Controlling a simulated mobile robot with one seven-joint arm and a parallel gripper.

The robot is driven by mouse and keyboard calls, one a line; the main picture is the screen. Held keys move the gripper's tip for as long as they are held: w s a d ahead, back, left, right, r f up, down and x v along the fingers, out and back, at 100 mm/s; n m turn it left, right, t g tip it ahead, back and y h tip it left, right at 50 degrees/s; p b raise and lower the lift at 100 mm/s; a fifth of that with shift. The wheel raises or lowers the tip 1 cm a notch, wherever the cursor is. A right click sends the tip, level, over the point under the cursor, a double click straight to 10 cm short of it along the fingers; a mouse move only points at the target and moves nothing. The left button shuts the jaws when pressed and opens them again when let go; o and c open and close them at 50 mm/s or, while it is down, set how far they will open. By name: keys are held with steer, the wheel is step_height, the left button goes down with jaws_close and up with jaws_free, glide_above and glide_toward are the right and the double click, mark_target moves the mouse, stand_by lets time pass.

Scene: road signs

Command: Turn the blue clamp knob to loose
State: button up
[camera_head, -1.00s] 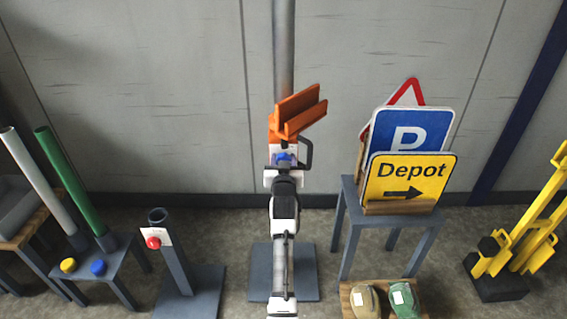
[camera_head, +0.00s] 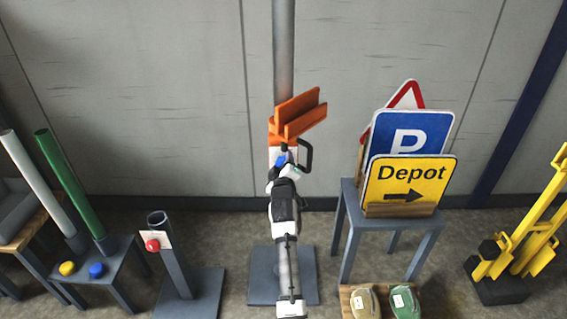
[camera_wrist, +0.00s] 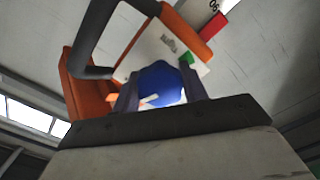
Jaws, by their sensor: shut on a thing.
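The blue clamp knob (camera_head: 281,160) sits on a white plate at the front of the orange bracket (camera_head: 300,115) on the grey post. In the wrist view, the blue knob (camera_wrist: 160,84) lies between the two dark fingers of my gripper (camera_wrist: 160,92), which is shut on it. A white pointer mark shows on the knob's lower left side. The white plate (camera_wrist: 148,52) carries small lettering, too blurred to read, and a green patch (camera_wrist: 187,58) at its right. A small orange patch (camera_wrist: 113,100) shows by the left finger. My gripper partly hides knob and plate.
A dark handle (camera_head: 306,155) sticks out right of the knob, close to my gripper. A grey table with the yellow Depot sign (camera_head: 410,185) and blue P sign stands to the right. A short post with a red knob (camera_head: 153,245) stands left.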

steer(key=shift+r+n+p, duration=0.1)
steer(key=shift+n+p, duration=0.35)
steer(key=shift+n, duration=1.65)
steer(key=o, duration=1)
steer(key=s+b, duration=0.1)
steer(key=s, duration=1.2)
steer(key=shift+s+b, duration=0.35)
steer(key=shift+s, duration=0.05)
